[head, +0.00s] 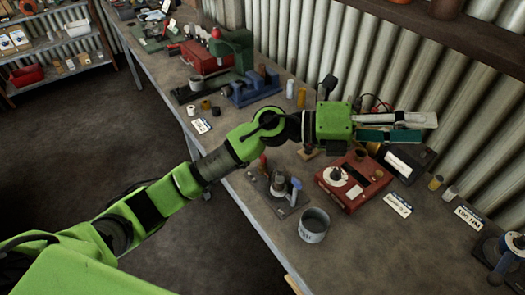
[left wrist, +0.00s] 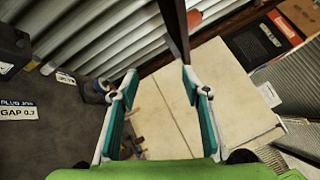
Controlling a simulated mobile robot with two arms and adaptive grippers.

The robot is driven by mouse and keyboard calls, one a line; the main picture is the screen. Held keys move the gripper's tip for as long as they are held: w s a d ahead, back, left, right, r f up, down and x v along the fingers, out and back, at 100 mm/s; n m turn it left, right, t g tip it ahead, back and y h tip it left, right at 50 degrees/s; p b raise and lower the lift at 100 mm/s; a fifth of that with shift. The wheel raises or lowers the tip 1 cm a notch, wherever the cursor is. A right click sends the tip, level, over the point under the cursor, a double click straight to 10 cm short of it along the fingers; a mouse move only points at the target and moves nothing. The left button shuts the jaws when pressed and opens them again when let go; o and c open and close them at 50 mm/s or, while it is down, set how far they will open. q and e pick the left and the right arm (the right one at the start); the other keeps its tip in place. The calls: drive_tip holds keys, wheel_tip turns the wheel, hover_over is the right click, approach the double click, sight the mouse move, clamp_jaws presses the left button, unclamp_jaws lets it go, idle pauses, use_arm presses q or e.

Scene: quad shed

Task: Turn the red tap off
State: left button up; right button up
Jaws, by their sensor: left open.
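A small upright red part (head: 263,163), which may be the red tap's handle, shows on the workbench just below my left forearm. It stands by a grey fixture on a dark base plate (head: 290,204). I cannot tell whether the tap is on or off. A grey metal can (head: 314,226) stands in front of this plate. My left gripper (head: 430,127) is open and empty above the back of the bench, to the right of the red part and apart from it. Its spread fingers also show in the left wrist view (left wrist: 158,75). My right gripper is not in view.
A red box with a dial (head: 353,181) and a dark box (head: 405,160) are on the bench below my left gripper. A blue vise (head: 255,88) and a green machine (head: 235,52) stand farther back. A corrugated wall (head: 380,50) and a shelf (head: 440,30) border the bench.

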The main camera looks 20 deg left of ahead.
use_arm(q)
wheel_tip(320, 180, down, 5)
drive_tip(key=m+g+y, duration=0.2)
drive_tip(key=m+y, duration=0.2)
drive_tip(key=y, duration=1.5)
hover_over(262, 160)
wheel_tip(262, 160, down, 6)
drive_tip(key=f+p, duration=0.1)
drive_tip(key=f, duration=0.3)
drive_tip(key=f+p, duration=0.2)
drive_tip(key=f, duration=0.2)
drive_tip(key=w+f+p, duration=0.1)
drive_tip(key=f, duration=0.4)
drive_tip(key=shift+a+p, duration=0.1)
drive_tip(key=shift+p, duration=0.3)
drive_tip(key=shift+f, duration=0.35)
drive_tip(key=c, duration=1.1)
